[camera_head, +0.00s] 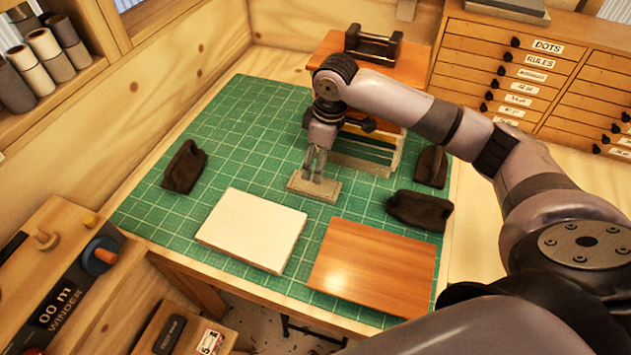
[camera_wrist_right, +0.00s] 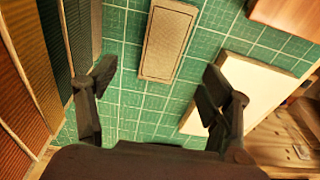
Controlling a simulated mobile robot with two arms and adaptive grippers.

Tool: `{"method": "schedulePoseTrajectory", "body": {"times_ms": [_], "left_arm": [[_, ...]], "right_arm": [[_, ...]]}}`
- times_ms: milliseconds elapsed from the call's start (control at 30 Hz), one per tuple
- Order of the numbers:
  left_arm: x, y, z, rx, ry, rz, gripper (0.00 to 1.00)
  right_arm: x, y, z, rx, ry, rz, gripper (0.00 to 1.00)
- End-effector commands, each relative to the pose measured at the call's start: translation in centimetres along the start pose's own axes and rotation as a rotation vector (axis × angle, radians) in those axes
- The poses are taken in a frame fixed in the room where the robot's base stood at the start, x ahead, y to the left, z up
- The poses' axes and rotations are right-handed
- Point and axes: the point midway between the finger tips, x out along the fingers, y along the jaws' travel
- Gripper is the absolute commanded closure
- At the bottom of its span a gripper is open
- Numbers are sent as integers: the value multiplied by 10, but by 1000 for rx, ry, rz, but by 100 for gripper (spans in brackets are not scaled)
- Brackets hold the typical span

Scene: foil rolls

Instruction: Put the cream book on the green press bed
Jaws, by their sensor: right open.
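A flat cream slab (camera_head: 251,230), the likely cream book, lies at the front of the green gridded mat (camera_head: 240,130). It also shows at the right of the right wrist view (camera_wrist_right: 245,92). A smaller beige rectangular block (camera_head: 314,187) lies on the mat behind it and shows in the wrist view (camera_wrist_right: 168,42). My right gripper (camera_head: 316,168) is open and empty over the mat near this block; its fingers (camera_wrist_right: 156,82) are apart. I cannot pick out a press bed separate from the green surface. My left gripper is out of view.
A brown wooden board (camera_head: 372,268) lies right of the cream slab. Dark lumpy objects (camera_head: 184,167) (camera_head: 418,211) (camera_head: 431,166) lie on the mat. A rack of coloured slabs (camera_head: 365,152) stands close behind my right gripper.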

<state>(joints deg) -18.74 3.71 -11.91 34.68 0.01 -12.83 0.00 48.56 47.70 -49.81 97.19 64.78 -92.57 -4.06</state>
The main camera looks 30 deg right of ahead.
Motion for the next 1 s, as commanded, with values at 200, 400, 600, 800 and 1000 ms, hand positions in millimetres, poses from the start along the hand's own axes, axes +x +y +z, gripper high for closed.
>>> {"method": "schedulePoseTrajectory", "body": {"times_ms": [200, 400, 600, 800, 1000], "left_arm": [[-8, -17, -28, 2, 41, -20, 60], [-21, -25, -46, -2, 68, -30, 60], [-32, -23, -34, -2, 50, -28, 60], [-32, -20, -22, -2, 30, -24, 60], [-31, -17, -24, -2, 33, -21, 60]], "right_arm": [[24, 0, 0, 1, -1, 0, 27], [39, -4, 2, 1, -3, -2, 27], [70, -6, 3, 1, -1, -1, 27], [79, -6, 3, 0, 0, 1, 27], [79, -6, 3, 0, 0, 1, 31]]}}
